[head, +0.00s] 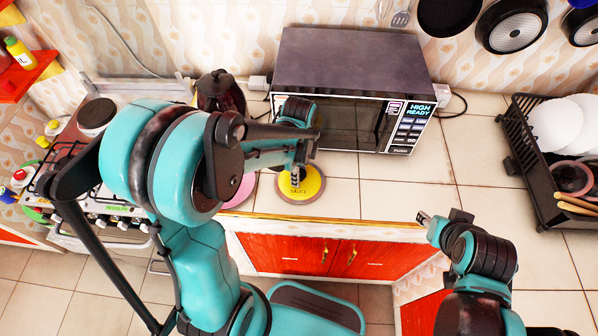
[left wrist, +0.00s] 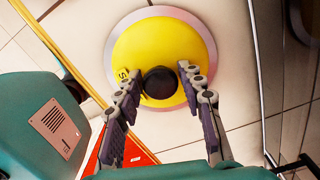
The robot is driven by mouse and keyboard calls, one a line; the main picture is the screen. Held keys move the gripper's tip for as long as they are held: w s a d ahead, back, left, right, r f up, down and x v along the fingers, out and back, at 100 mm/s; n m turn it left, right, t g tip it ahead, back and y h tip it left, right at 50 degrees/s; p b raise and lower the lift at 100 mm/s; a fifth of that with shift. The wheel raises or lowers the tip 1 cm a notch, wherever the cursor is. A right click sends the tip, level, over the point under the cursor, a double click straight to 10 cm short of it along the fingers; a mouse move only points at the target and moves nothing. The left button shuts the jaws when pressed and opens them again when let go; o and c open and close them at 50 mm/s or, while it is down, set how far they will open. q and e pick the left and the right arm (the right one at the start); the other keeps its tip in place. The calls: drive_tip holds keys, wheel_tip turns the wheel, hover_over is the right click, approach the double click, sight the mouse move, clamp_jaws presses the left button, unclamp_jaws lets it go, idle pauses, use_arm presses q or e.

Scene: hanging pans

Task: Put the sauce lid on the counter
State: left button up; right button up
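The sauce lid (head: 313,187) is a round yellow disc with a pale rim and the word SAUCE. It lies flat near the front edge of the tiled counter (head: 390,195). The left wrist view shows the lid (left wrist: 140,45) with its black knob (left wrist: 159,82). My left gripper (head: 297,178) points down over the lid. In the left wrist view its two fingers (left wrist: 158,80) stand apart on either side of the knob, with narrow gaps. My right gripper (head: 425,218) is just past the counter's front edge, away from the lid; its fingers are too small to judge.
A microwave (head: 345,72) stands behind the lid. A pink round thing (head: 240,192) lies left of it, partly hidden by my arm. A dark kettle (head: 222,92) and the stove (head: 100,205) are further left. A black dish rack (head: 535,165) stands right. The counter between lid and rack is clear.

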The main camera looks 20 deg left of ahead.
use_arm(q)
drive_tip(key=shift+o, duration=0.2)
drive_tip(key=shift+r+p, duration=0.3)
wheel_tip(320, 180, up, 11)
drive_tip(key=p, duration=0.4)
wheel_tip(320, 180, up, 6)
drive_tip(key=n+t, duration=0.7)
drive_tip(key=n, duration=1.1)
hover_over(294, 189)
drive_tip(key=s, duration=0.5)
drive_tip(key=shift+s+f, duration=0.15)
drive_tip(key=shift+f, duration=0.05)
drive_tip(key=shift+f+b, duration=0.15)
drive_tip(key=shift+b, duration=0.2)
